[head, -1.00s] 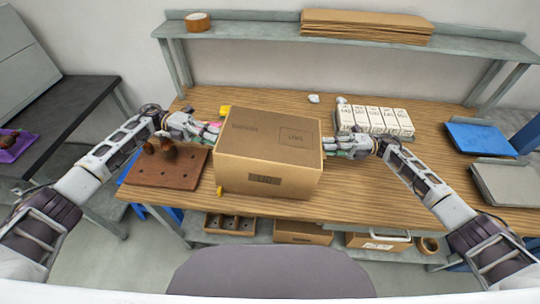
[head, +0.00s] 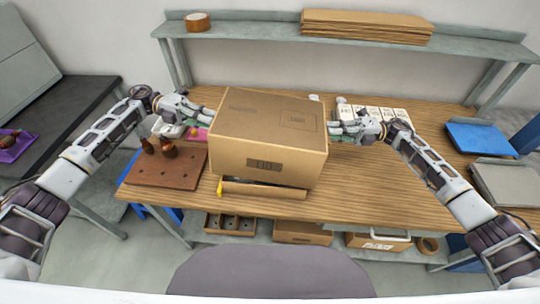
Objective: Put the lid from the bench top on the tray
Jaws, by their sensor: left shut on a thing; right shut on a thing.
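The lid (head: 268,120) is a large brown cardboard box shape with its closed top upward, held over the middle of the bench and slightly tilted in the picture. My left gripper (head: 210,117) is shut on its left side and my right gripper (head: 334,130) is shut on its right side. The fingertips are partly hidden by the lid. Below the lid's front edge, the front of a low cardboard piece (head: 265,190), seemingly the tray, shows on the bench top. The lid hides the rest of it and what it holds.
A brown peg board (head: 165,175) with dark copper-coloured parts lies at the left of the wooden bench (head: 400,190). White boxes (head: 385,112) stand behind my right gripper. A blue bin (head: 478,138) and a grey one (head: 505,185) are at the right. A small yellow piece (head: 220,187) is beside the tray.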

